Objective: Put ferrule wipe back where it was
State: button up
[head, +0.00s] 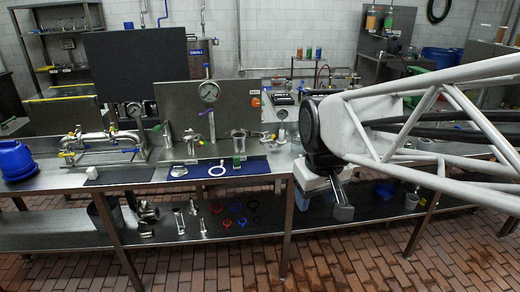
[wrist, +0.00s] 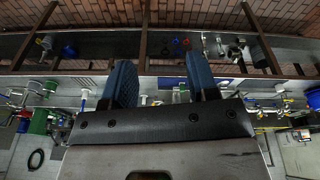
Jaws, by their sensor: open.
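I cannot tell for certain which item is the ferrule wipe. Candidates are a small white block (head: 92,172) beside the dark mat at the left, and a small green-and-white item (head: 237,161) on the blue mat (head: 256,166). My gripper (head: 342,200) hangs in front of the bench edge, right of the blue mat and apart from it. In the wrist view its two dark blue fingers (wrist: 162,78) are spread with nothing between them. The bench items beyond are small and upside down there.
A white ring (head: 218,170) lies on the blue mat. A steel panel with a gauge (head: 208,92) stands behind it. Pipework (head: 105,142) and a blue container (head: 16,160) are at the left. The lower shelf (head: 190,228) holds fittings and rings. The dark mat (head: 122,176) looks clear.

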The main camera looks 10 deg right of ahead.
jog(key=s+f+m, duration=0.2)
jog(key=s+f, duration=0.2)
jog(key=s, duration=0.5)
jog(key=shift+s+d, duration=0.2)
jog(key=shift+d, duration=0.15)
